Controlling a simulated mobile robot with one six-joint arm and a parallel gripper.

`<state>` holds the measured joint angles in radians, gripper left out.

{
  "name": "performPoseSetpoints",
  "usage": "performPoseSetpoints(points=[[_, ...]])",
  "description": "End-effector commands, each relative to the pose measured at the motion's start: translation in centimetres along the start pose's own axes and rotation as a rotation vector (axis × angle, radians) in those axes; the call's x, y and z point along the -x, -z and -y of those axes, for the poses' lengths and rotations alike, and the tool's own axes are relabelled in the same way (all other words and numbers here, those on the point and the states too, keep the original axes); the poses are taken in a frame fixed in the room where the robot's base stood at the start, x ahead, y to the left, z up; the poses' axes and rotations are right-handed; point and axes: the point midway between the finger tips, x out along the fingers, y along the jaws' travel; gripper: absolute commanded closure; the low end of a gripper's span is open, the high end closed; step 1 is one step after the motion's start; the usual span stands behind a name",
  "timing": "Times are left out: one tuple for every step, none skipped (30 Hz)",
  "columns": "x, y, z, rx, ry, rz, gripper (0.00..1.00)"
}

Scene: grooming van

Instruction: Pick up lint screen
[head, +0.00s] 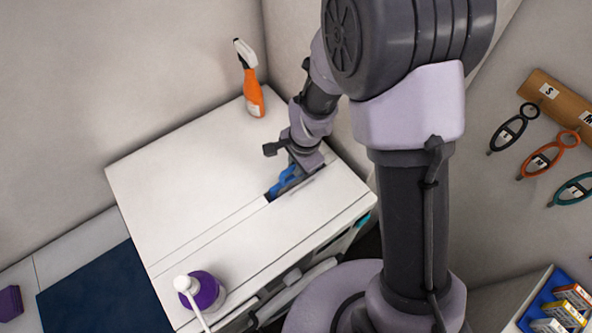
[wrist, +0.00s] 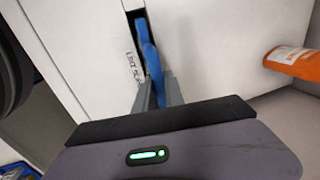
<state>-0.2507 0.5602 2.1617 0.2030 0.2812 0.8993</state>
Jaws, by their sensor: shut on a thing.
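The blue lint screen (head: 284,183) sits in a narrow dark slot in the white machine top (head: 190,170). In the wrist view its blue upper part (wrist: 149,52) stands up out of the slot, beside black lettering that seems to read "lint screen". My gripper (wrist: 157,90) is shut on the blue part from above. In the head view my gripper (head: 292,164) is over the far right end of the slot and hides part of the screen. The lower part of the screen is hidden in the slot.
An orange spray bottle (head: 254,95) stands at the back edge of the top, near my arm. A purple bottle with a white pump (head: 206,292) is at the front corner. Grooming tools hang on the right wall (head: 515,130). The middle of the top is clear.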

Motion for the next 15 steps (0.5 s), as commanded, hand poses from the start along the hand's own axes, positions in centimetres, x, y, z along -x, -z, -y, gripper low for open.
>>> performPoseSetpoints(points=[[1.5,0.0,0.4,0.000,0.004,-0.002,1.00],[2.2,0.0,0.6,0.000,0.005,-0.002,1.00],[3.3,0.1,0.8,0.001,0.006,-0.002,1.00],[4.2,0.1,1.0,0.000,0.006,-0.002,1.00],[5.0,0.0,1.1,0.000,0.005,-0.002,1.00],[6.1,0.1,1.3,0.000,0.006,-0.002,1.00],[7.0,0.1,1.5,0.001,0.006,-0.002,1.00],[7.8,0.1,1.7,0.000,0.006,-0.002,1.00],[8.9,0.1,1.9,0.000,0.006,-0.002,1.00],[9.7,0.1,2.1,0.000,0.006,-0.002,1.00],[10.4,0.1,2.2,0.000,0.005,-0.002,1.00],[11.5,0.1,2.4,0.000,0.005,-0.002,1.00],[12.2,0.1,2.5,0.001,0.005,-0.003,1.00],[12.8,0.0,2.7,0.000,0.005,-0.002,1.00],[13.6,0.0,2.7,0.000,0.003,-0.002,1.00]])
